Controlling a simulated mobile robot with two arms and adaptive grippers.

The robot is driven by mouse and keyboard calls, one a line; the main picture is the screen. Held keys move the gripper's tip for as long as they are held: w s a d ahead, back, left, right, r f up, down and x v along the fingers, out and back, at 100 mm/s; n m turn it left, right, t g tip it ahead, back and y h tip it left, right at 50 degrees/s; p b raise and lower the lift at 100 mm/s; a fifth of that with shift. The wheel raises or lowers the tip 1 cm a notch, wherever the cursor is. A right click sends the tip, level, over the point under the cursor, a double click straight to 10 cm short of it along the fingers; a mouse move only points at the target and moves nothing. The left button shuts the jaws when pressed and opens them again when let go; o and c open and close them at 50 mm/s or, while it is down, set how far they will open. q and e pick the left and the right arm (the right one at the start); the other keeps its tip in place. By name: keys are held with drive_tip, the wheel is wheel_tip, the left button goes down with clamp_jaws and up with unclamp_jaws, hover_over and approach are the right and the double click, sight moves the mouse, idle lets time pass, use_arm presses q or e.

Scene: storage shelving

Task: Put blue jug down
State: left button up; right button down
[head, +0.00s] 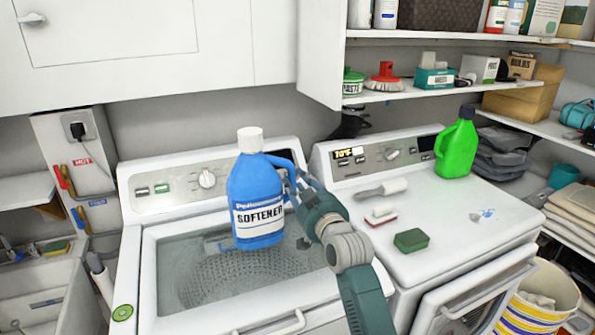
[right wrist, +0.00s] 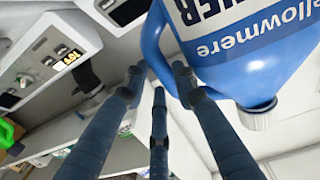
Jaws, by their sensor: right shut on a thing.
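The blue jug (head: 258,190) has a white cap and a label reading SOFTENER. Whether the jug's base touches anything is hard to tell. My left gripper is in neither view.
A dryer (head: 350,220) stands to the right. On its top are a green jug (head: 456,148), a green sponge (head: 411,240), a scrub brush (head: 381,214) and a white-headed brush (head: 385,188). Shelves (head: 420,92) with boxes hang above. A sink (head: 45,295) is at left.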

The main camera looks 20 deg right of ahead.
drive_tip(key=shift+f, duration=1.6)
drive_tip(key=c, duration=1.7)
unclamp_jaws()
drive_tip(key=shift+f, duration=0.6)
drive_tip(key=o, duration=0.3)
drive_tip(key=shift+s, duration=0.15)
drive_tip(key=shift+r, duration=0.15)
drive_tip(key=s+b, duration=0.2)
drive_tip(key=s, duration=1)
drive_tip(key=shift+s, duration=0.1)
